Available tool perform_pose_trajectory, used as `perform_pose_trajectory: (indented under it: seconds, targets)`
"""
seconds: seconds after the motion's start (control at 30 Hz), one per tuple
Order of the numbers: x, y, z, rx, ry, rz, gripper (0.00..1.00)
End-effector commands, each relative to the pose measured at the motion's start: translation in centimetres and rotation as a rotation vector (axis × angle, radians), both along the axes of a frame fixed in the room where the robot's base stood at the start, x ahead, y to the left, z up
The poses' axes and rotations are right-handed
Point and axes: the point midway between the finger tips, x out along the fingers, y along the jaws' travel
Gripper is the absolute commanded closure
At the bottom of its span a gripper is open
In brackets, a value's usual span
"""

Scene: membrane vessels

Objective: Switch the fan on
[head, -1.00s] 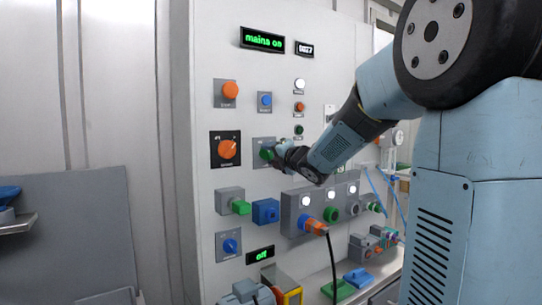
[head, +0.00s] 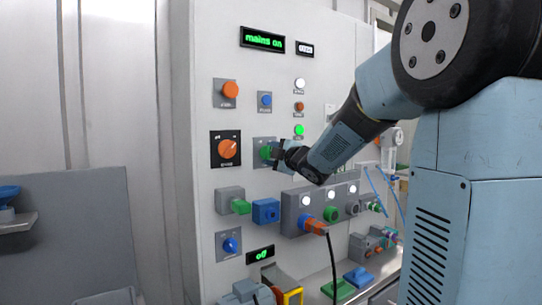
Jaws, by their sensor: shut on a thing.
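A grey-white control panel (head: 211,110) carries several switches, and I cannot read which one is labelled for the fan. My gripper (head: 273,153) is at a small green knob (head: 265,153) on a grey plate, in the middle row of the panel. It is shut on this green knob, whose right side is partly hidden by my gripper. A green lamp (head: 299,130) up and right of the knob is lit. No fan can be made out in view.
A large orange rotary switch (head: 228,149) sits just left of the green knob, and a blue button (head: 265,100) above it. The upper display (head: 263,40) reads "mains on", the lower one (head: 261,254) "off".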

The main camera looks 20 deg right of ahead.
Motion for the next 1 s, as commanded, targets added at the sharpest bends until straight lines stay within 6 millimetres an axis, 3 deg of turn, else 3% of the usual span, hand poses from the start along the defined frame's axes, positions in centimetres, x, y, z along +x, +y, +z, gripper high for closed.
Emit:
perform_pose_trajectory:
  seconds: [0.4, 0.93, 0.97, 1.0]
  targets:
    - [-0.02, -0.19, -0.68, 0.174, 0.069, -0.006, 0.81]
    - [-0.01, -0.16, -0.78, 0.198, 0.079, -0.006, 0.81]
    - [0.0, -0.15, -0.78, 0.198, 0.079, -0.006, 0.5]
    - [0.0, -0.15, -0.77, 0.197, 0.079, -0.006, 0.46]
